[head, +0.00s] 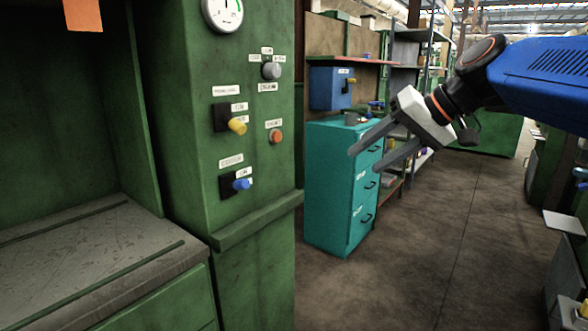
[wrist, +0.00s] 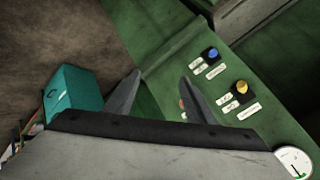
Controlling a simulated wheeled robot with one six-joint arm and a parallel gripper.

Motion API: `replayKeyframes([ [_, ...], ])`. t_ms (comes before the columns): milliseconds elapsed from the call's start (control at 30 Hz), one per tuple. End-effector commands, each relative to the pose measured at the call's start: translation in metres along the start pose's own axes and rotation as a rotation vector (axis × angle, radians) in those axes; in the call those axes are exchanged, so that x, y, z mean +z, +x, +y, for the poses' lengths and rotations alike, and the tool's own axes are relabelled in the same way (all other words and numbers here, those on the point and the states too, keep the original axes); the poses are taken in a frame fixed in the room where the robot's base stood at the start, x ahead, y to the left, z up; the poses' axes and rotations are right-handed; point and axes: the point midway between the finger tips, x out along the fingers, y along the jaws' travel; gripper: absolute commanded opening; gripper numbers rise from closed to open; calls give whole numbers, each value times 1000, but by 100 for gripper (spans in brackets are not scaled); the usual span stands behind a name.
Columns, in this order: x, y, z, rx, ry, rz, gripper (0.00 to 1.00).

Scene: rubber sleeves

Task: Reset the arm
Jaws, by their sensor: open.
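My gripper (head: 372,148) shows at the upper right of the head view, on the end of my blue arm. Its two grey fingers point left and are apart, with nothing between them. It hangs in the air right of the green control panel (head: 225,125). In the wrist view the two fingertips (wrist: 162,80) are also spread and empty, with the green panel beyond them.
The panel carries a yellow knob (head: 237,125), a blue knob (head: 241,184), an orange-red button (head: 275,136), a grey knob (head: 271,70) and a gauge (head: 223,12). A teal drawer cabinet (head: 335,195) stands behind my gripper.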

Motion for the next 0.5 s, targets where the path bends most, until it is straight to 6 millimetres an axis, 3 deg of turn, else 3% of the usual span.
replayKeyframes([
  [33, 26, 4, 14, 47, 6, -12, 50],
  [100, 61, 10, 36, 119, 13, -27, 50],
  [500, 248, 32, 167, 499, -24, -92, 50],
])
